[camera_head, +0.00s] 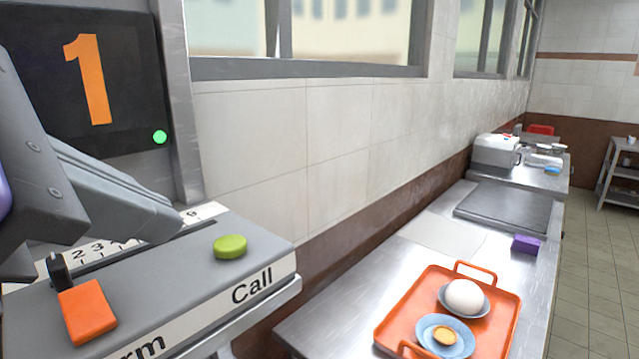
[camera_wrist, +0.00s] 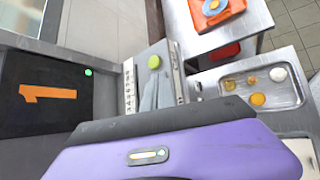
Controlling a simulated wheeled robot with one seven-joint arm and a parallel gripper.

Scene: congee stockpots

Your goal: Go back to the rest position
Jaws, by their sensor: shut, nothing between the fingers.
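My gripper (camera_head: 165,222) is at the left of the head view, its grey fingers shut and empty. They hang over the grey console (camera_head: 190,275), just left of the green Call button (camera_head: 230,247) and apart from it in the picture. In the wrist view the fingers (camera_wrist: 155,92) point toward the same button (camera_wrist: 154,61). I cannot tell how high the fingertips are above the console. My wrist covers part of the console's number scale.
A dark screen (camera_head: 75,75) shows an orange 1 behind the console. An orange knob (camera_head: 87,312) sits on the console. An orange tray (camera_head: 390,327) with two bowls stands on the steel counter (camera_head: 330,312). A metal tray (camera_wrist: 233,111) with food shows at the wrist view's right.

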